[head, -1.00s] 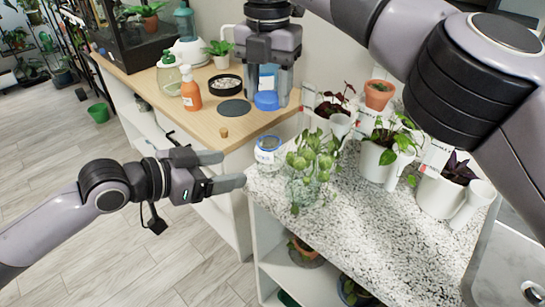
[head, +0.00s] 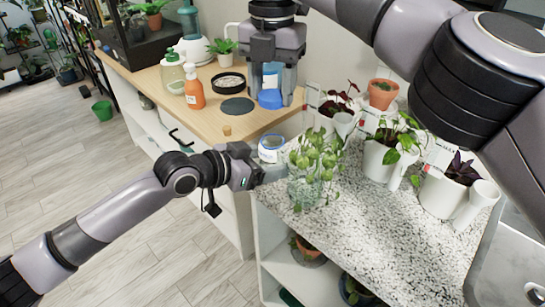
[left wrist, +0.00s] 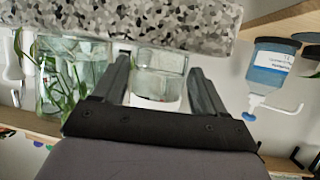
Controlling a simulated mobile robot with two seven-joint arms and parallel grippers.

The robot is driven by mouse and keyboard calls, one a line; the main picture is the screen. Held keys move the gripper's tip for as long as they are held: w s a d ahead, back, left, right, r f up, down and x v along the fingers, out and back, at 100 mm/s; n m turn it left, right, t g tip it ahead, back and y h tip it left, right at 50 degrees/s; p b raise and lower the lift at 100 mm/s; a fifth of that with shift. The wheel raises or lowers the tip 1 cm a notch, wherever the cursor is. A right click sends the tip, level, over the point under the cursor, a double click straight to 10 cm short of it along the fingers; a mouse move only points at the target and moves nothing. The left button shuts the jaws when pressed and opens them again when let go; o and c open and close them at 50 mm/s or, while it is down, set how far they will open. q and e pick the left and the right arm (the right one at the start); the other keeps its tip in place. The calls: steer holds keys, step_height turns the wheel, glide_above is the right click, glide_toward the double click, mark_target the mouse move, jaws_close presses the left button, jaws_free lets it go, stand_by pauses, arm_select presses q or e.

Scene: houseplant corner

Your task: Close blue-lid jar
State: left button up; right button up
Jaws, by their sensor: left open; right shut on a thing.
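In the left wrist view the glass jar (left wrist: 160,62) lies between the two fingers of my left gripper (left wrist: 158,68), which is open with gaps visible beside the glass. In the head view my left gripper (head: 264,168) is at the jar's lower left, partly hidden. My right gripper (head: 272,92) points down above the wooden desk, shut on the blue lid (head: 269,99). The lid is away from the jar, behind it in the picture.
A glass vase with a leafy plant (head: 311,174) stands close to the jar's right. White pots (head: 381,160) fill the counter's back.

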arm_select(q)
steer(key=shift+x, duration=0.9)
steer(key=shift+c, duration=0.3)
steer(key=c, duration=1.1)
steer(key=shift+c, duration=0.2)
arm_select(e)
steer(key=shift+f, duration=2.5)
steer(key=shift+f, duration=0.9)
steer(key=shift+f, duration=0.55)
